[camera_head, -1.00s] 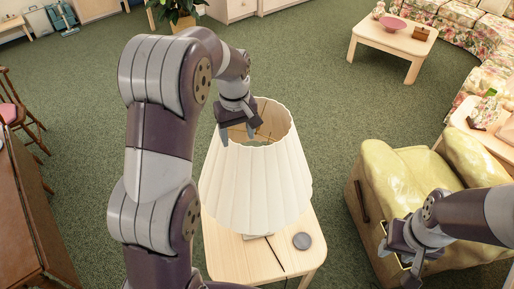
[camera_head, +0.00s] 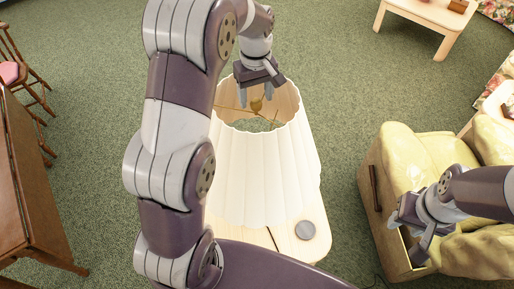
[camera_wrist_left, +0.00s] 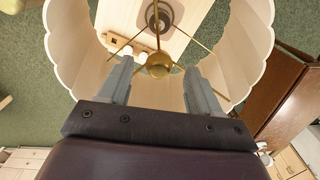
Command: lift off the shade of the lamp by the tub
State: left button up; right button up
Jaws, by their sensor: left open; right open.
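The lamp's cream pleated shade (camera_head: 265,170) stands upright on the lamp, its round top open. A brass knob (camera_wrist_left: 158,65) with thin spokes shows inside the shade (camera_wrist_left: 258,45) in the left wrist view. My left gripper (camera_head: 256,92) is open and empty over the top opening, towards its far rim. In the left wrist view, the left gripper's fingers (camera_wrist_left: 160,85) are apart on either side of the knob; I cannot tell if they touch anything. My right gripper (camera_head: 415,235) is open in front of the yellow tub chair (camera_head: 400,150).
A low table (camera_head: 425,15) stands far right. Green carpet between is clear.

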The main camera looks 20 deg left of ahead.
aim_at(255, 108)
pick_arm(q)
jog(key=f, duration=0.1)
jog(key=f+b, duration=0.1)
jog(key=f, duration=0.1)
jog(key=shift+w+f+b, duration=0.3)
jog(key=shift+f, duration=0.1)
jog(key=shift+s+a+f+p, duration=0.15)
jog(key=shift+f+p, duration=0.5)
jog(key=shift+p, duration=0.1)
jog(key=shift+s+f, duration=0.1)
jog(key=c, duration=0.7)
grip_shut()
pick_arm(e)
jog(key=shift+w+f, duration=0.1)
jog(key=shift+f, duration=0.55)
jog(key=shift+a, duration=0.1)
